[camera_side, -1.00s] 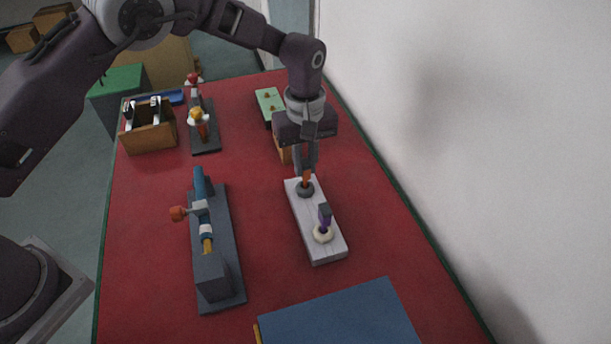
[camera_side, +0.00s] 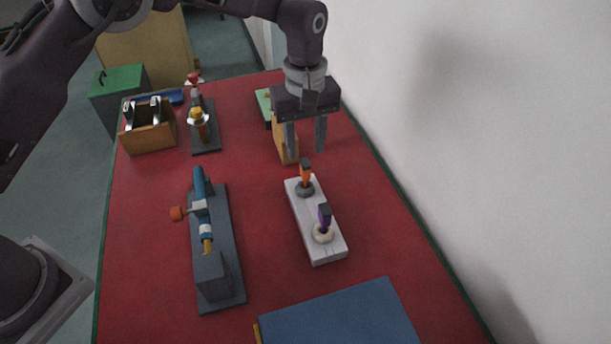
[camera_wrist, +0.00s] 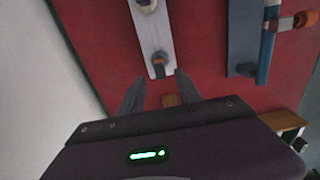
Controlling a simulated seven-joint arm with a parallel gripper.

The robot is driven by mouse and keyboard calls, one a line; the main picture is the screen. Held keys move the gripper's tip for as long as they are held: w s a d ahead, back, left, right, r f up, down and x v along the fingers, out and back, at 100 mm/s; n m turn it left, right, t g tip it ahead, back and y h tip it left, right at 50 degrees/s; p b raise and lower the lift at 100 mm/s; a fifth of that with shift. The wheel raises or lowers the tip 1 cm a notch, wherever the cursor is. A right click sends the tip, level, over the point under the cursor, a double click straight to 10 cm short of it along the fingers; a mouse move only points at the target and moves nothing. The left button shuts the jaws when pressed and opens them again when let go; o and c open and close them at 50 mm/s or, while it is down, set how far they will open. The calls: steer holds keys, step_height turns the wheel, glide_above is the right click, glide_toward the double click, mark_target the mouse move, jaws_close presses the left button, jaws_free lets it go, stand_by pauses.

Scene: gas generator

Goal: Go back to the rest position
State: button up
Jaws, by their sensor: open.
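My gripper (camera_side: 305,148) is open and empty above the red table, over the far end of a white board (camera_side: 328,245). It also shows in the wrist view (camera_wrist: 156,92), fingers spread apart. An orange piece with a dark top (camera_side: 305,174) stands upright in a dark ring on the board, just below the fingertips and apart from them. A purple piece (camera_side: 325,214) stands in a pale ring at the board's near end. The white board also shows in the wrist view (camera_wrist: 152,35).
A grey stand with a blue cylinder (camera_side: 203,215) lies left of the board. A wooden box (camera_side: 150,138), a dark stand with an orange-and-yellow piece (camera_side: 200,130), a wooden block (camera_side: 285,145) and a green plate (camera_side: 263,100) are farther back. A blue panel (camera_side: 340,320) is at the front. A white wall borders the right.

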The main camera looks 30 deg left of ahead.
steer(key=shift+r, duration=0.7)
steer(key=shift+a+r, duration=0.1)
steer(key=shift+r, duration=0.15)
steer(key=s+a+r+m+t+h, duration=0.1)
steer(key=s+a+r+m, duration=0.1)
steer(key=s+a+r, duration=0.45)
steer(key=s+a+r+m+t, duration=0.1)
steer(key=s+a+r, duration=0.3)
steer(key=r, duration=0.6)
steer(key=s+a+m+t, duration=0.1)
steer(key=s+a+m, duration=0.2)
steer(key=s, duration=0.7)
steer(key=s+a+m+t+y, duration=0.1)
steer(key=s+a+m+t, duration=0.1)
steer(key=s, duration=0.9)
steer(key=shift+a+f+m+t, duration=0.15)
steer(key=shift+a+m+t, duration=0.15)
steer(key=shift+a+m, duration=0.35)
